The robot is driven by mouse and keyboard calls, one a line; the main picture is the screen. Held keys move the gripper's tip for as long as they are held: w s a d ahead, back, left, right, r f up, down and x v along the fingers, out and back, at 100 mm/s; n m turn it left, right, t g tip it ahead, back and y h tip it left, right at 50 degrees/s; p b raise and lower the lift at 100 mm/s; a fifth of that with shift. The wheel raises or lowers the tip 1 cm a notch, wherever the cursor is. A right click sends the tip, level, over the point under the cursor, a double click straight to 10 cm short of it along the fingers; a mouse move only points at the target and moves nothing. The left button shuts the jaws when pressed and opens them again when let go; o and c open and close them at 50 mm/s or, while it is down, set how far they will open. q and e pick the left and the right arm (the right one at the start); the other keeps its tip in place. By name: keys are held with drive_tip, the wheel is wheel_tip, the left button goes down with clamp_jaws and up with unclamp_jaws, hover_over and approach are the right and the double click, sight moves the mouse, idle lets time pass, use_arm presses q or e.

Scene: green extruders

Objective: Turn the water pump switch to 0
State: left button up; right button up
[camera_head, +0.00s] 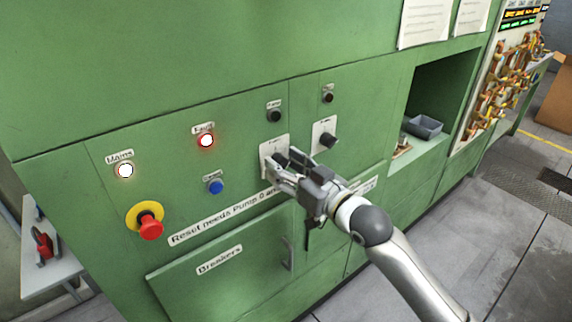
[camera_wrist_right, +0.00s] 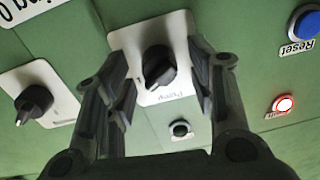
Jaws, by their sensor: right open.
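A black rotary switch (camera_head: 281,158) on a white plate sits on the green panel, and it also shows in the right wrist view (camera_wrist_right: 158,66). Its plate label seems to read "Pump", but the full wording and the knob's setting are not clear. My right gripper (camera_head: 279,171) is open at this switch. In the wrist view its two fingers stand on either side of the knob, with gaps visible. A second black rotary switch (camera_head: 325,139) on a white plate is to the right, at the left in the wrist view (camera_wrist_right: 34,102). My left gripper is not in view.
A red emergency button (camera_head: 150,229) on a yellow ring, a blue Reset button (camera_head: 215,187) and lit Mains (camera_head: 125,170) and red-ringed (camera_head: 205,141) lamps are left of the switch. A breaker door (camera_head: 215,282) is below. An open recess holds a grey bin (camera_head: 424,126).

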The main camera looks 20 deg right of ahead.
drive_tip(key=c, duration=1)
drive_tip(key=shift+n, duration=0.3)
drive_tip(key=shift+r+n+p, duration=0.15)
drive_tip(key=shift+n+p, duration=0.6)
drive_tip(key=shift+n, duration=0.25)
drive_tip(key=n+p, duration=0.1)
drive_tip(key=n, duration=0.2)
drive_tip(key=shift+n+p, duration=0.3)
drive_tip(key=shift+p, duration=0.05)
drive_tip(key=n+p, duration=0.2)
drive_tip(key=n, duration=0.3)
drive_tip(key=shift+a+h, duration=0.1)
drive_tip(key=shift+h, duration=0.2)
drive_tip(key=shift+n, duration=0.4)
